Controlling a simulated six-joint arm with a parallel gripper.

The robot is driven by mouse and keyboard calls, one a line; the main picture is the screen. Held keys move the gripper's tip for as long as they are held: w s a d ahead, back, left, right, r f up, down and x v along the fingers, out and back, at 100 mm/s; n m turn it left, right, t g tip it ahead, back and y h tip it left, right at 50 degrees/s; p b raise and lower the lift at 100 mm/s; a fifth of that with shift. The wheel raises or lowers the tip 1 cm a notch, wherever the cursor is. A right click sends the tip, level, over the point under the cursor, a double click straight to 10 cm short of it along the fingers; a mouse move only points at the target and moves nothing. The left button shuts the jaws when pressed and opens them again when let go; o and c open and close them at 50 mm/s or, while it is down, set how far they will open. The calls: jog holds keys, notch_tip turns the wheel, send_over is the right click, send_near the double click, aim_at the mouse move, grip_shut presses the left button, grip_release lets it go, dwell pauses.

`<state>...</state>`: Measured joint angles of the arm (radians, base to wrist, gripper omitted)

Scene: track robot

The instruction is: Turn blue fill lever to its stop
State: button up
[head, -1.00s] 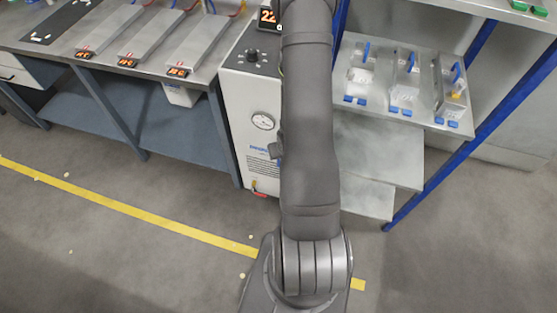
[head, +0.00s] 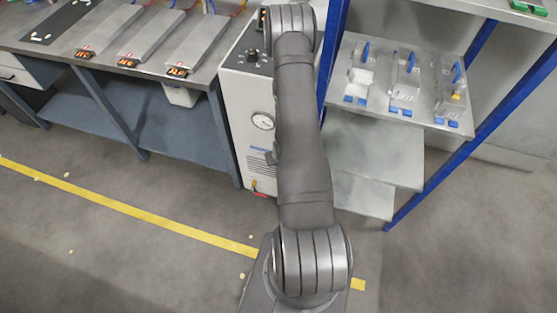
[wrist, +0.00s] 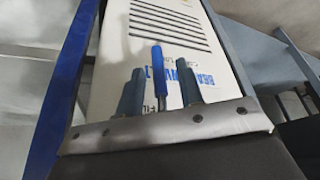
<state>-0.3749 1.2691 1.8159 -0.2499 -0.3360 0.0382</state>
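The blue lever (wrist: 157,75) shows in the wrist view as a slim blue handle in front of the white cabinet's printed face. The two grey-blue fingers of my gripper (wrist: 160,92) stand apart, one on each side of the lever, with gaps visible on both sides. I cannot tell how deep the lever sits between them. The lettering beside it, partly hidden by the fingers, appears upside down. In the head view the white cabinet (head: 248,142) stands behind my arm, which hides the lever and my gripper.
A pressure gauge (head: 262,121) and a dark knob (head: 252,55) are on the cabinet. A workbench (head: 60,58) stands to its left. A blue-framed shelf (head: 385,122) with several lever fixtures is close on the right. The floor in front is clear.

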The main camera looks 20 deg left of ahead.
jog(key=shift+f, duration=0.1)
jog(key=shift+c, duration=0.4)
grip_shut()
jog(key=shift+a+y, duration=0.15)
jog(key=shift+y, duration=0.25)
jog(key=shift+w+a+r+m+t+y, duration=0.1)
jog(key=shift+a+r+m+t+y, duration=0.5)
jog(key=shift+y, duration=2.05)
jog(key=shift+s+a+r+m+t+y, duration=0.1)
jog(key=shift+a+r+m+t+y, duration=0.45)
jog(key=shift+y, duration=2.05)
jog(key=shift+w+a+r+m+t+y, duration=0.1)
jog(key=shift+a+r+m+t+y, duration=0.5)
jog(key=shift+y, duration=2.05)
jog(key=shift+a+r+m+g, duration=0.1)
jog(key=shift+r+m+g, duration=0.15)
jog(key=shift+m, duration=0.1)
jog(key=shift+o, duration=0.4)
grip_release()
